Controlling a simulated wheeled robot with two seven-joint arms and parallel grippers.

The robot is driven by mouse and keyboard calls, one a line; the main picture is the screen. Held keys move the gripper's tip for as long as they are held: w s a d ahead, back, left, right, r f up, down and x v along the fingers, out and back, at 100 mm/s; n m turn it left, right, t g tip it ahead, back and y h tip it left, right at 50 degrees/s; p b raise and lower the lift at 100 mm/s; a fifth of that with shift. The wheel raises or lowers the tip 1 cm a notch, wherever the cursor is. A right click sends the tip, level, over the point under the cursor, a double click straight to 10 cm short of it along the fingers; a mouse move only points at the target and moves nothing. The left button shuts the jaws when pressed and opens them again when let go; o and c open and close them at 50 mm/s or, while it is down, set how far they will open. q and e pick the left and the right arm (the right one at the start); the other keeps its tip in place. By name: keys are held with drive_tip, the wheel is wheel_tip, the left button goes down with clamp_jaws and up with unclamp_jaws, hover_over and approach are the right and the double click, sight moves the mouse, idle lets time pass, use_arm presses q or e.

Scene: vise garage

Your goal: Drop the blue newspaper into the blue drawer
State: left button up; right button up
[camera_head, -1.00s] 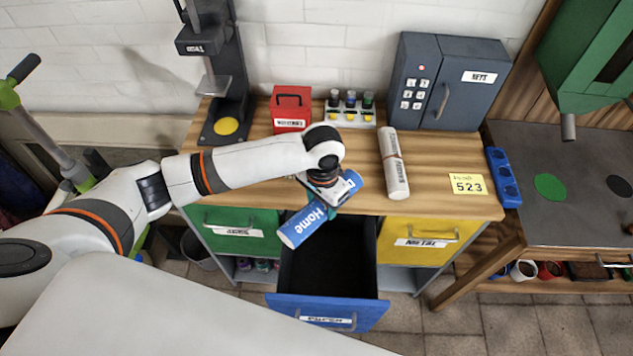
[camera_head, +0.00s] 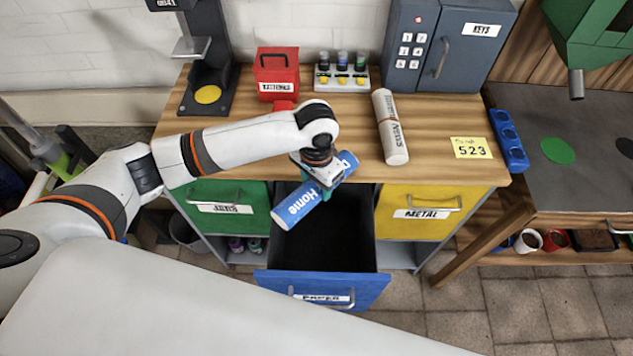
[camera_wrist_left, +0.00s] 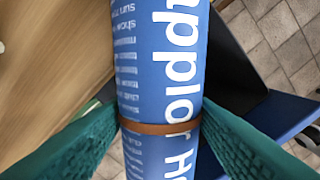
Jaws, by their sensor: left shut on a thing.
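The blue newspaper (camera_head: 297,205) is a rolled tube with white lettering, held tilted by my left gripper (camera_head: 325,187). In the left wrist view the blue newspaper (camera_wrist_left: 160,70) with a brown band lies between the two teal fingers (camera_wrist_left: 160,128). It is above the back left part of the blue drawer (camera_head: 330,290), which is pulled open, with a dark, empty-looking inside. The drawer's front has a white label and a grey handle. The blue drawer's front also shows at the right of the left wrist view (camera_wrist_left: 280,115). My right gripper is not in view.
A white rolled newspaper (camera_head: 391,127) lies on the wooden worktop (camera_head: 425,150). The green drawer (camera_head: 225,208) and yellow drawer (camera_head: 425,213) flank the open one, both shut. A red box (camera_head: 276,73), small bottles and a grey safe (camera_head: 440,48) stand at the back.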

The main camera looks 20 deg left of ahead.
use_arm(q)
drive_tip(key=o, duration=1)
drive_tip(key=shift+r, duration=0.1)
drive_tip(key=shift+o, duration=1)
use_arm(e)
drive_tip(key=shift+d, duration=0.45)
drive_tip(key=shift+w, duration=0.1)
use_arm(q)
wheel_tip(320, 180, up, 12)
drive_tip(key=b, duration=0.1)
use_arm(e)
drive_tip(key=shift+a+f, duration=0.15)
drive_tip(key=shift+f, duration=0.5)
